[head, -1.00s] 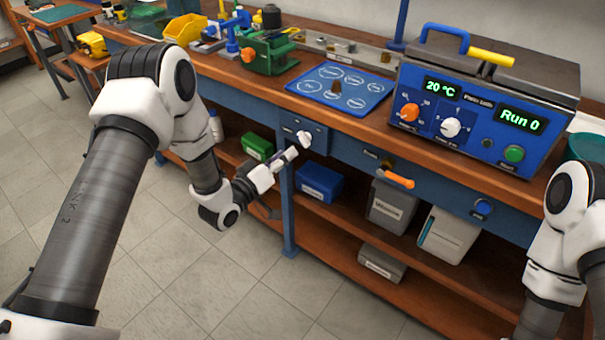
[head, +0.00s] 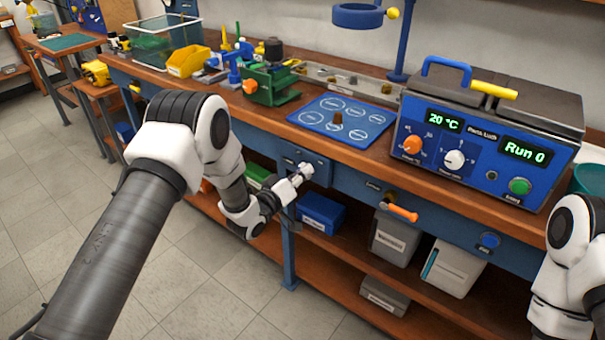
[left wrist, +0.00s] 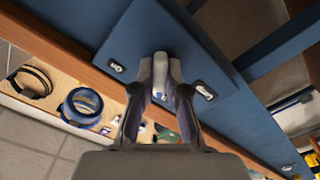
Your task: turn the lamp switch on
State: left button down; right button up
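A white switch knob (head: 306,169) sticks out from a small blue panel (head: 318,166) on the front of the bench, below the worktop. My left gripper (head: 294,178) is at this knob. In the left wrist view the left gripper (left wrist: 161,72) has its two fingertips close in on both sides of the white knob (left wrist: 160,66), seemingly touching it. Two small labels sit on the panel, left and right of the knob. A blue ring-shaped lamp head (head: 357,15) on a post stands above the worktop; no glow shows. My right gripper is out of view.
A blue bin (head: 320,212) and grey boxes stand on the lower shelf. A blue test unit (head: 480,150) is on the worktop.

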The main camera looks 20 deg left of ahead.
pick_arm(q)
jog(key=shift+m, duration=0.4)
jog(key=shift+m+b, duration=2.05)
jog(key=shift+m, duration=5.55)
jog(key=c, duration=1.2)
grip_release()
